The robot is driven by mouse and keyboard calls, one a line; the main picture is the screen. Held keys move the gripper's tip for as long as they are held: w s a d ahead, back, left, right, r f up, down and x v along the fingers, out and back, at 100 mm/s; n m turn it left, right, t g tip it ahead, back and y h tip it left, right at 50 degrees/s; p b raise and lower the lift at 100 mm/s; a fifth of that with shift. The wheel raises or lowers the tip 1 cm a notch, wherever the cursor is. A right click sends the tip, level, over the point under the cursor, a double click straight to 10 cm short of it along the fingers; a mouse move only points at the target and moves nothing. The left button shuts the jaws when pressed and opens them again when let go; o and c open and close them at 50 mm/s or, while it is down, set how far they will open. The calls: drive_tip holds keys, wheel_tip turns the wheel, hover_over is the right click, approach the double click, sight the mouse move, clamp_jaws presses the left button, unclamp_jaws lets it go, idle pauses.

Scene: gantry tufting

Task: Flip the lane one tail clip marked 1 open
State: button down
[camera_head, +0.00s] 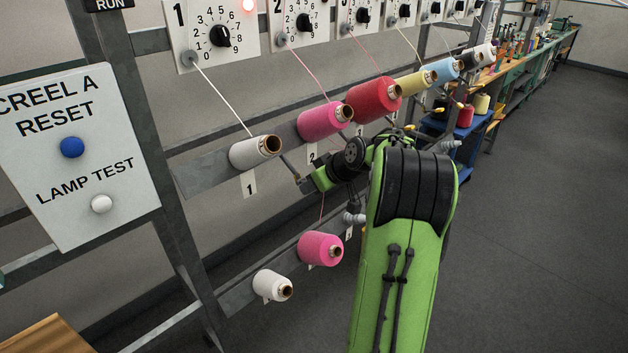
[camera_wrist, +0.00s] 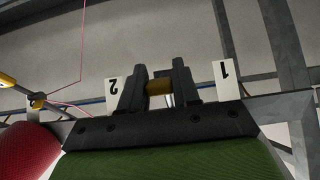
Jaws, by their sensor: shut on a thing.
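The yellow clip (camera_wrist: 158,87) shows between the two dark fingers of my gripper (camera_wrist: 158,76) in the wrist view. My gripper is shut on it; the fingers hide its ends and no number on it is legible. Labels 1 (camera_wrist: 225,72) and 2 (camera_wrist: 113,87) appear upside down on either side of the fingers. In the head view my gripper (camera_head: 303,184) is below and right of the white lane one cone (camera_head: 252,152), by a slim grey rod (camera_head: 290,168). The clip itself cannot be made out there, so whether it is open or closed is unclear.
Pink (camera_head: 322,121) and red (camera_head: 374,99) cones stand along the upper rail, close to my arm. White (camera_head: 271,285) and pink (camera_head: 320,249) cones sit on the lower rail. A reset panel (camera_head: 83,160) is at left. The floor (camera_head: 540,220) at right is clear.

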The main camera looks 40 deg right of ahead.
idle(0.3)
drive_tip(key=c, duration=0.9)
unclamp_jaws()
drive_tip(key=p+v, duration=0.1)
drive_tip(key=v, duration=1.4)
drive_tip(key=shift+s+r+p, duration=0.25)
drive_tip(key=shift+s+p, duration=0.05)
drive_tip(key=shift+p, duration=0.1)
